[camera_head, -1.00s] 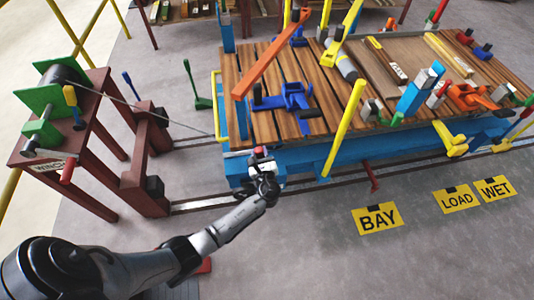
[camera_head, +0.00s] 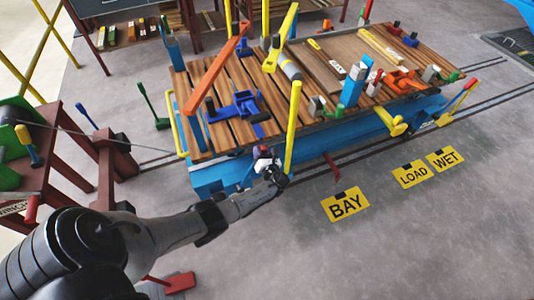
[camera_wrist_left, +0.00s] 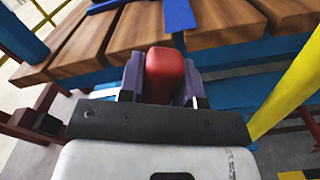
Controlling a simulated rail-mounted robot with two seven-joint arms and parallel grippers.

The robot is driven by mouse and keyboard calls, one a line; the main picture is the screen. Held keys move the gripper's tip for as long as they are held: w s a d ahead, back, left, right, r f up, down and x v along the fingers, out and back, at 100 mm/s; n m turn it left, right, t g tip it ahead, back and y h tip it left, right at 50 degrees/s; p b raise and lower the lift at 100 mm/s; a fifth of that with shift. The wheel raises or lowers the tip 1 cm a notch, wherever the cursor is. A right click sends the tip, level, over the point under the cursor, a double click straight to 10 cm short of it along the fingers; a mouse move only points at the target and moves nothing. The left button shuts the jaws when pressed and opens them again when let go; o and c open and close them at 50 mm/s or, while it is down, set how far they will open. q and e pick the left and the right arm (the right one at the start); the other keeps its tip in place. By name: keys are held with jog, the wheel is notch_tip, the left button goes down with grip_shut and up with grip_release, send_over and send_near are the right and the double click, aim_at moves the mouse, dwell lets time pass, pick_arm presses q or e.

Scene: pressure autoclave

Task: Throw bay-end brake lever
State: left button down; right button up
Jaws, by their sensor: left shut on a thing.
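My left gripper (camera_head: 262,156) is at the near left side of the blue, wood-decked cart (camera_head: 225,172), just left of a yellow post (camera_head: 292,125). In the left wrist view its jaws (camera_wrist_left: 160,85) are shut on a red block-shaped grip (camera_wrist_left: 165,75). I take this for the brake lever's handle; its shaft and pivot are hidden by the gripper. The yellow post also shows at the right of the left wrist view (camera_wrist_left: 292,85). My right gripper is not in view.
A red winch stand (camera_head: 110,170) with a cable running to the cart is at left. A blue clamp (camera_head: 240,105) and an orange bar (camera_head: 215,70) are on the deck. A short red lever (camera_head: 332,165) stands near the BAY sign (camera_head: 345,204).

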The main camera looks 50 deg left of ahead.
pick_arm(q)
jog(key=shift+f, duration=0.2)
jog(key=shift+d, duration=0.1)
jog(key=shift+f, duration=0.15)
jog(key=c, duration=1.2)
grip_release()
jog(key=o, duration=0.4)
jog(key=shift+w, duration=0.3)
jog(key=shift+s, duration=0.1)
jog(key=shift+d+r, duration=0.25)
jog(key=shift+d, duration=0.15)
jog(key=p+v, duration=0.3)
jog(key=v, duration=1)
